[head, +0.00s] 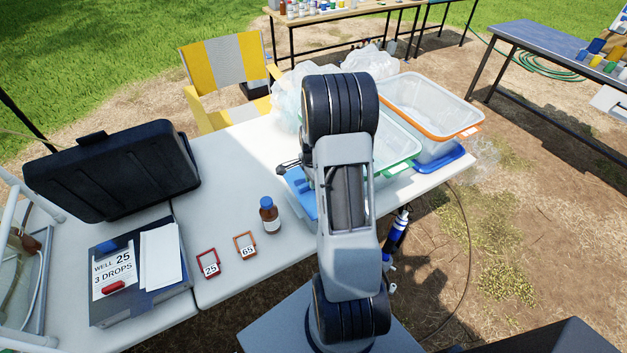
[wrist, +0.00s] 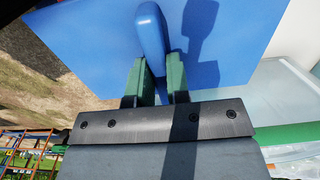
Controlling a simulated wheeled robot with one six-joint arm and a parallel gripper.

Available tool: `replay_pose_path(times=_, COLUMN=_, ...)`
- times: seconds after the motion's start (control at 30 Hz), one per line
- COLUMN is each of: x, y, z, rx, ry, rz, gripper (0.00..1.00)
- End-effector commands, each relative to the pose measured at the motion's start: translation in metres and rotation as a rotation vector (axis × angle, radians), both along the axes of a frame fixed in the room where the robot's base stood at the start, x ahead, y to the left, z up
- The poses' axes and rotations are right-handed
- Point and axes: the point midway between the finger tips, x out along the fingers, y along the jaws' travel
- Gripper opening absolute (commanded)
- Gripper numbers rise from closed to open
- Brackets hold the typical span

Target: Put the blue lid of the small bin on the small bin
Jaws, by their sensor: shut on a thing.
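In the wrist view my gripper (wrist: 152,75) has its green fingers closed on the upright handle of a flat blue lid (wrist: 225,45). Part of this lid shows in the head view as a blue patch (head: 298,186) left of my arm. A clear bin with a green rim (head: 407,152) stands on the white table, partly hidden behind my arm. In the wrist view a pale bin wall with a green edge (wrist: 290,133) lies to the right of the lid. Whether the lid touches the bin is hidden.
A clear bin with an orange rim (head: 428,103) stands behind the green-rimmed one. Another blue flat piece (head: 440,163) lies near the table's right end.

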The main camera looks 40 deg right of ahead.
Motion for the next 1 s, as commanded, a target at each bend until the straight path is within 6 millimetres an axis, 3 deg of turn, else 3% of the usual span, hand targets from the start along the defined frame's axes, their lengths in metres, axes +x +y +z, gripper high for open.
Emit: replay_pose_path(times=1.0, x=0.0, y=0.0, z=-0.011, rx=0.0, ry=0.0, rz=0.0, gripper=0.0)
